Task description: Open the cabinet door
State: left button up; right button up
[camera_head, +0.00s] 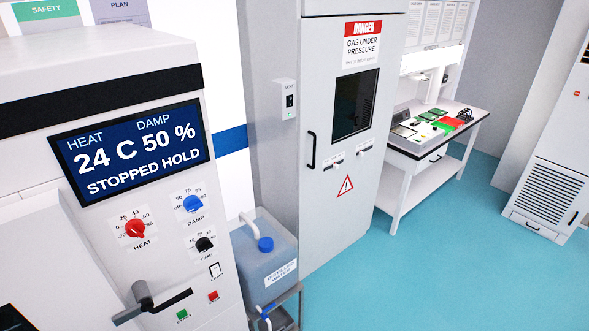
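The tall grey gas cabinet (300,170) stands in the middle, and its door (370,110) looks shut. The door has a dark window (354,104), a danger sign and a black vertical handle (311,149) on its left side. At the near left stands a large white machine (120,110) with a display reading "24 C 50 % STOPPED HOLD". A dark lever handle (152,304) sits low on its front. I cannot tell which of the two the task calls the cabinet. Neither of my grippers is in view.
A grey water container (264,262) on a stand is between the white machine and the gas cabinet. A workbench (437,137) with small items stands at the back right. A white unit (556,175) is at the far right. The blue floor (450,265) at front right is clear.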

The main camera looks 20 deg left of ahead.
aim_at(348, 67)
jog(key=u, duration=0.15)
jog(key=i+l, duration=0.7)
jog(key=i, duration=0.2)
